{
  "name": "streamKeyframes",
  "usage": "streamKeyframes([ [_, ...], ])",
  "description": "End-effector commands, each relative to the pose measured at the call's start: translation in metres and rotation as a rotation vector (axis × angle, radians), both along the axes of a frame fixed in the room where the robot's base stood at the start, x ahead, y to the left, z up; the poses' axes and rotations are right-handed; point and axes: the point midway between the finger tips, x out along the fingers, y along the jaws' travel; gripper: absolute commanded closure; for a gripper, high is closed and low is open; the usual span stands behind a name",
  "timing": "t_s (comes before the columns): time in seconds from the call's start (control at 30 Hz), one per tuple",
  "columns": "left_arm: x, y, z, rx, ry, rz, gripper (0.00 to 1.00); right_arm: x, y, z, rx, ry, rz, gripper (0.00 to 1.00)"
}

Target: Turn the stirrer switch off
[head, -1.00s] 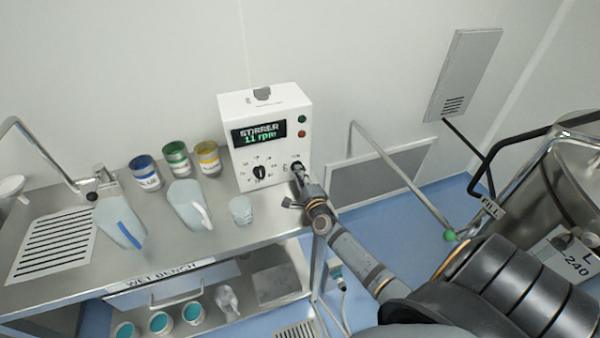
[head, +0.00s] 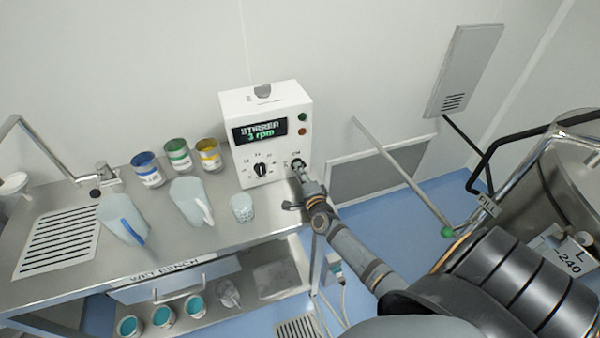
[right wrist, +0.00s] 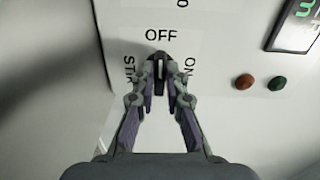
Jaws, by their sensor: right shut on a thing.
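The stirrer control box (head: 240,160) is white and stands at the back of the steel bench. Its display (head: 259,132) reads "STIRRER 3 rpm". A black dial (head: 261,170) sits below the display. My right gripper (head: 299,170) is at the box's lower right, over the stirrer switch. In the right wrist view my right gripper (right wrist: 160,78) is shut on the dark stirrer switch (right wrist: 161,56), one finger on each side. The word OFF is just above the switch, ON at its right and a partly hidden STIR label at its left. My left gripper is not in view.
A green-tipped lever (head: 447,232) and a steel vessel (head: 535,185) are at the right.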

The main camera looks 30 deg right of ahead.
Motion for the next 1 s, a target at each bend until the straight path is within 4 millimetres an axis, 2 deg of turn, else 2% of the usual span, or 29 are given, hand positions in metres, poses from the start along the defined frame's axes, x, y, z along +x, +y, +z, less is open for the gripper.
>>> streamKeyframes([
  [0.1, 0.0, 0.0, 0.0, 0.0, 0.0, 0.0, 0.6, 0.001, 0.0, 0.002, -0.003, -0.003, -0.001, 1.0],
  [0.13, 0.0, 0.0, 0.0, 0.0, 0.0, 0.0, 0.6, 0.001, 0.0, 0.002, -0.003, -0.003, -0.001, 0.86],
  [0.3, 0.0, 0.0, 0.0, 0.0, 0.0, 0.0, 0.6, 0.0, 0.0, 0.002, -0.002, -0.003, -0.001, 0.65],
  [0.63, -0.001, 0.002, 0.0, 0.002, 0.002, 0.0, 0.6, -0.003, 0.001, 0.0, 0.0, -0.001, 0.0, 0.65],
  [0.77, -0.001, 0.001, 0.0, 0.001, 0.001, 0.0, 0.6, -0.024, 0.006, -0.001, 0.0, 0.001, 0.001, 0.65],
  [1.0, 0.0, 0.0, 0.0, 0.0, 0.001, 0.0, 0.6, -0.083, 0.02, 0.0, 0.0, 0.001, 0.0, 0.65],
])
